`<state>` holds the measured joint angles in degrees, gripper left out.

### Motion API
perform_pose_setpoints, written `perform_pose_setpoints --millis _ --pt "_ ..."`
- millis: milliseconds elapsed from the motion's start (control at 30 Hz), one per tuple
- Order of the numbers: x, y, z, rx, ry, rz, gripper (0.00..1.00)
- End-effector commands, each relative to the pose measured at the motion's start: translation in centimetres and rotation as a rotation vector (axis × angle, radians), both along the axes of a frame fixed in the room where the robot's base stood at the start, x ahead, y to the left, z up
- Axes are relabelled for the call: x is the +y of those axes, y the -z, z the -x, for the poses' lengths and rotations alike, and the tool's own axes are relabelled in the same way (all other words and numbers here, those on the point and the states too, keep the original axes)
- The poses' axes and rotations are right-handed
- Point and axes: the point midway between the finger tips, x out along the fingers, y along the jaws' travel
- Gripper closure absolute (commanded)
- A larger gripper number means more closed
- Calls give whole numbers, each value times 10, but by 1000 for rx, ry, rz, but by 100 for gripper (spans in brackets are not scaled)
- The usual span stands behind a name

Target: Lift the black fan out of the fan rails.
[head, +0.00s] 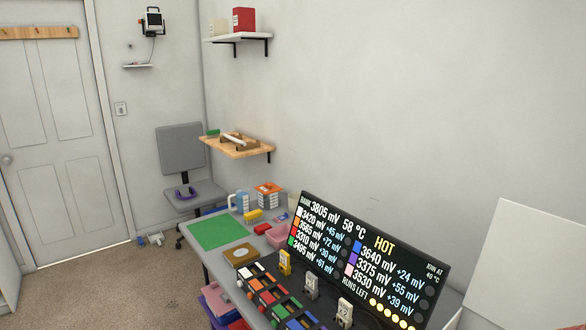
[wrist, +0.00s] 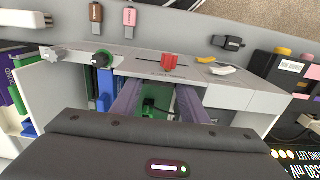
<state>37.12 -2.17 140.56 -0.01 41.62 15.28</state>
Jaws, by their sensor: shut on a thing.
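My gripper (wrist: 158,92) shows in the wrist view, with its two grey-purple fingers reaching into an open-topped pale grey case (wrist: 235,97). The fingers are shut on a dark thing, taken to be the black fan (wrist: 149,104). Little of the fan shows between them, against a green surface, and the gripper body hides the near part. The fan rails cannot be made out, so I cannot tell whether the fan is still between them. The head view shows neither my gripper nor the fan.
In the wrist view, a red piece (wrist: 169,62) and a black knob (wrist: 101,58) stand on the case's far edge. Blue upright parts (wrist: 105,90) are left of the fingers. In the head view, a lit display (head: 365,255) stands on the cluttered grey bench.

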Motion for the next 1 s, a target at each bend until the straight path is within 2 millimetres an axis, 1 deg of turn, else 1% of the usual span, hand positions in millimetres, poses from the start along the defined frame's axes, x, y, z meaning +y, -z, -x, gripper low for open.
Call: perform_pose_setpoints --millis 1000 --pt "0 -16 0 -1 0 1 89"
